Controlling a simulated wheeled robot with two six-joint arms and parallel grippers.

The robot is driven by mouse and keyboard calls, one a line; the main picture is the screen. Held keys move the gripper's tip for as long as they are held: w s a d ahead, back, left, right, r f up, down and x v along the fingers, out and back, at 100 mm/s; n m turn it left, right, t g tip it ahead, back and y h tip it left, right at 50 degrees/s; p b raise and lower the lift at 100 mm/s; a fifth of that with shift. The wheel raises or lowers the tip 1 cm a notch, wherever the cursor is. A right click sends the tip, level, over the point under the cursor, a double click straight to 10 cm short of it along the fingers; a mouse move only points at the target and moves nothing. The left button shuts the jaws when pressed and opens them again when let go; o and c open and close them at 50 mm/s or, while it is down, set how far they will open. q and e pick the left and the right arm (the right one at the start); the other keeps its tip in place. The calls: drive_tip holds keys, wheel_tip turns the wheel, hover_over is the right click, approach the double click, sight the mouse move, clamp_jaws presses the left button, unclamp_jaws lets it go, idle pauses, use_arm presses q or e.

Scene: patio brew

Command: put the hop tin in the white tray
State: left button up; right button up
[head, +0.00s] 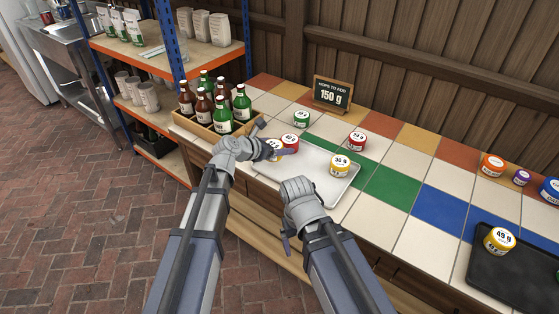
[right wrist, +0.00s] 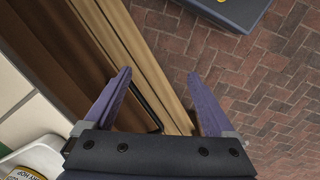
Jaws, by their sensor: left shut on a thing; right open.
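The white tray (head: 318,190) lies on the tiled counter. A yellow-banded hop tin marked 38 g (head: 340,166) stands in it; part of a tin (right wrist: 35,162) shows at the lower left of the right wrist view. My left gripper (head: 272,149) is shut on a white-labelled hop tin (head: 276,145) at the tray's far left end. The gripper partly hides this tin, and I cannot tell whether it touches the tray. A red tin marked 42 g (head: 290,141) is right beside it. My right gripper (right wrist: 158,98) is open and empty by the counter's front edge.
A red tin (head: 357,141) and a green tin (head: 302,118) stand behind the tray. A wooden crate of bottles (head: 218,110) is at the left. A black tray (head: 510,272) with a 49 g tin (head: 499,240) is at the right. The hops sign (head: 332,95) stands behind.

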use_arm(q)
wheel_tip(320, 180, down, 4)
drive_tip(key=b, duration=0.3)
drive_tip(key=shift+r+b, duration=0.2)
drive_tip(key=shift+b, duration=0.15)
drive_tip(key=shift+f, duration=0.15)
drive_tip(key=o, duration=1.2)
drive_tip(key=shift+o, duration=0.2)
